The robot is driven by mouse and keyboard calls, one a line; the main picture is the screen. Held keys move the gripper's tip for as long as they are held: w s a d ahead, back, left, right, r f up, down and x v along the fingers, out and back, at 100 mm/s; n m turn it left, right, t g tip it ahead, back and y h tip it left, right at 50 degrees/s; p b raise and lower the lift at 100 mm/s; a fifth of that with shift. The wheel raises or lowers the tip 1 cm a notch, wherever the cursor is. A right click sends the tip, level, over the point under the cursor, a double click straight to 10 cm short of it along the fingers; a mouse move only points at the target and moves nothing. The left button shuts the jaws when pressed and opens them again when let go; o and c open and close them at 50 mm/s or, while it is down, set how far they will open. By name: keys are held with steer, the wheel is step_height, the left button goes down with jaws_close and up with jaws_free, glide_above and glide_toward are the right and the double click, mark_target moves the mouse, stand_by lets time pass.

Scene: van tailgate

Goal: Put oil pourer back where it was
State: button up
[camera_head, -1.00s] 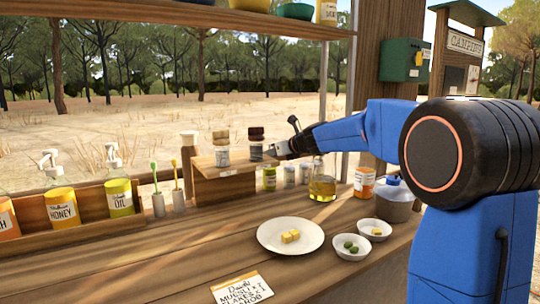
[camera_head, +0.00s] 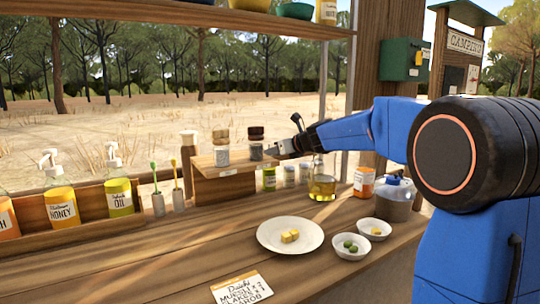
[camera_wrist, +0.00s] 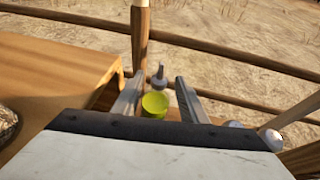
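A glass pourer with golden oil (camera_head: 322,188) stands upright on the counter, right of the small raised shelf. My gripper (camera_head: 272,151) is beside the shelf's right end, left of and above that pourer. In the wrist view my gripper (camera_wrist: 160,98) has its fingers apart. A yellow-green bottle with a grey spout (camera_wrist: 155,103) shows between and beyond them, apparently not gripped. I cannot tell for sure whether it is the yellow-green container (camera_head: 269,178) under the shelf's right end. A pump bottle labelled OIL (camera_head: 120,198) stands in the left rack.
The raised shelf (camera_head: 208,162) holds two spice jars close to my gripper. Small jars (camera_head: 290,177) stand beneath my gripper; an orange-labelled jar (camera_head: 364,182) and a lidded pot (camera_head: 395,205) stand right. A plate (camera_head: 268,238) and two bowls lie in front. The front left counter is mostly clear.

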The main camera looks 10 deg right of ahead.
steer(key=v, duration=1)
steer(key=shift+s+d, duration=0.1)
steer(key=shift+s, duration=0.05)
